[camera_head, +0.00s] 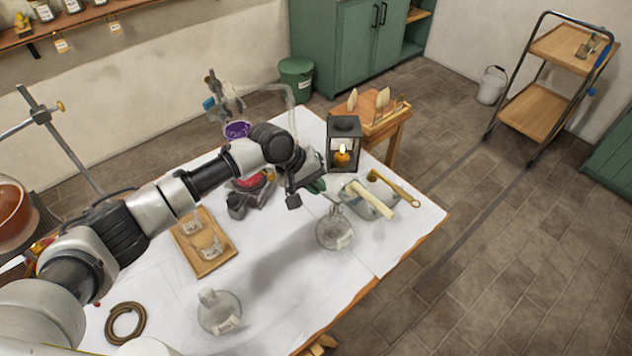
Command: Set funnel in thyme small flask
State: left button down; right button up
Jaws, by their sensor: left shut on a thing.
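My left gripper (308,191) reaches over the white-covered table from the left. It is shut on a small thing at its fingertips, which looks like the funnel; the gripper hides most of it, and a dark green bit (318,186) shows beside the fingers. A clear round flask with a pale label (335,231) stands just below and right of the gripper. I cannot tell whether the held thing touches its neck. A second clear labelled flask (219,312) stands near the table's front. Both labels are too small to read. My right gripper is not in view.
A black lantern (344,145) with a lit candle stands behind the gripper. A grey tray (370,203) with a pale bar and a brass-coloured tool lies right of the flask. A wooden tray (206,262) with glassware sits left. The cloth between the flasks is clear.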

pick_arm(q)
jog(key=shift+f, duration=0.4)
jog(key=shift+f, duration=1.05)
dwell(2.6)
jog(key=c, duration=1.2)
grip_release()
jog(key=shift+r, duration=0.1)
notch_tip(320, 180, up, 7)
jog(key=p, duration=0.7)
dwell(0.3)
dwell(0.5)
